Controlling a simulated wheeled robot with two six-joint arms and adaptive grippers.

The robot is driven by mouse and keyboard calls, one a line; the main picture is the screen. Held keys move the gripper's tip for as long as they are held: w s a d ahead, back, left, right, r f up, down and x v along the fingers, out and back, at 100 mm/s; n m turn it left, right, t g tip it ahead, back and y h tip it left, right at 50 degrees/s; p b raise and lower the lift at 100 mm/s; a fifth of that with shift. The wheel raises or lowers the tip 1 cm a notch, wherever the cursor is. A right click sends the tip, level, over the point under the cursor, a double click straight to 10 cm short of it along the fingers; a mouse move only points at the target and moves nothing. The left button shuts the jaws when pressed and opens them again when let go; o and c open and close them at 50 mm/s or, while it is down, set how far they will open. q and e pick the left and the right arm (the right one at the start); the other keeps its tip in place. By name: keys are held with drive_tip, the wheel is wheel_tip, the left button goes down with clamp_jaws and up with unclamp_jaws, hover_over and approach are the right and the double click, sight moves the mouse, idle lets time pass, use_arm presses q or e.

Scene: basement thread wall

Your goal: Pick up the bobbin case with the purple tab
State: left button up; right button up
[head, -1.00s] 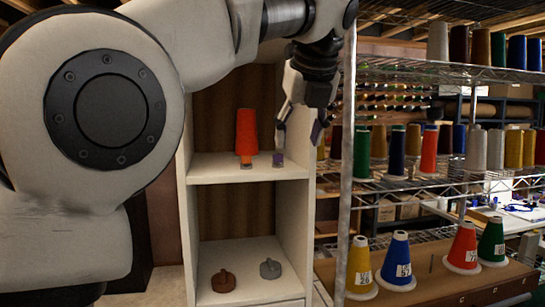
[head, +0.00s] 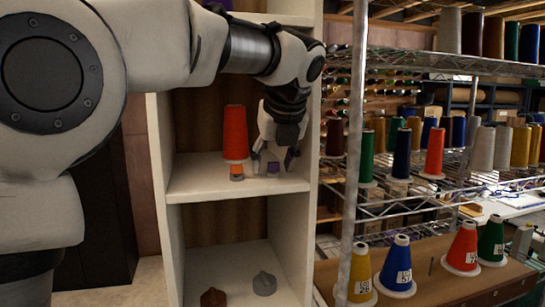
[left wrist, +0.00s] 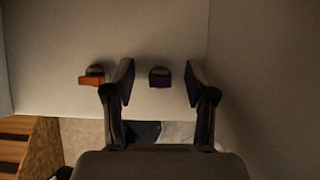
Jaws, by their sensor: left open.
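The bobbin case with the purple tab (head: 273,170) stands on the upper visible shelf of the white cabinet, towards its right side. In the left wrist view, its purple tab (left wrist: 160,77) shows between and a little beyond my fingertips, apart from both. My left gripper (head: 274,160) is open and empty, its fingers pointing down around the case in the head view. A similar case with an orange tab (head: 237,172) stands just left of it; it also shows in the left wrist view (left wrist: 91,79), outside the left finger. My right gripper is not in view.
An orange-red thread cone (head: 235,132) stands behind the orange-tab case. The cabinet's right side wall (head: 307,130) is close to my left gripper. Below, a brown object (head: 213,298) and a grey one (head: 264,283) sit in the lower compartment.

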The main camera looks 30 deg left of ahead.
use_arm(q)
drive_tip(key=shift+s+d+r, duration=0.15)
drive_tip(key=shift+s+d, duration=0.2)
drive_tip(key=shift+w, duration=0.1)
drive_tip(key=c, duration=0.6)
drive_tip(key=shift+w+a+f, duration=0.2)
drive_tip(key=shift+w+a, duration=0.05)
drive_tip(key=shift+w, duration=0.05)
drive_tip(key=shift+c, duration=1.3)
drive_tip(key=shift+s, duration=0.1)
drive_tip(key=shift+s+d+r, duration=0.1)
